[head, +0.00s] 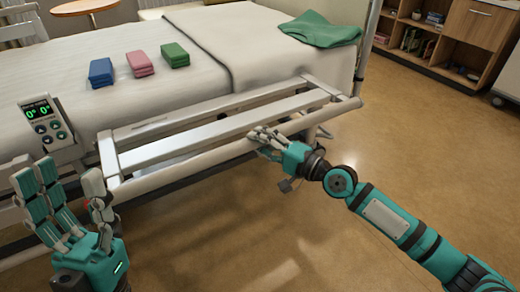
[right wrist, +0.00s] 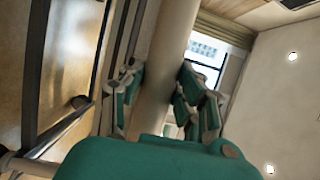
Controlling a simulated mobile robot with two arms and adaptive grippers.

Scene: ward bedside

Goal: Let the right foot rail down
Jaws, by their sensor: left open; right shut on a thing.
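The foot rail (head: 190,164) is a pale frame with long bars along the near side of the bed's foot half. It leans outward from the mattress, with its long outer bar towards me. My right gripper (head: 264,140) is shut on that outer bar, right of its middle. In the right wrist view the teal fingers (right wrist: 160,92) sit on both sides of the round pale bar (right wrist: 165,50). My left gripper (head: 68,184) is open and empty, fingers up, in front of the rail's left end. The rail's latch cannot be made out.
A control panel (head: 45,122) with a green display hangs on the bed side at left. The floor (head: 400,150) at right is clear.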

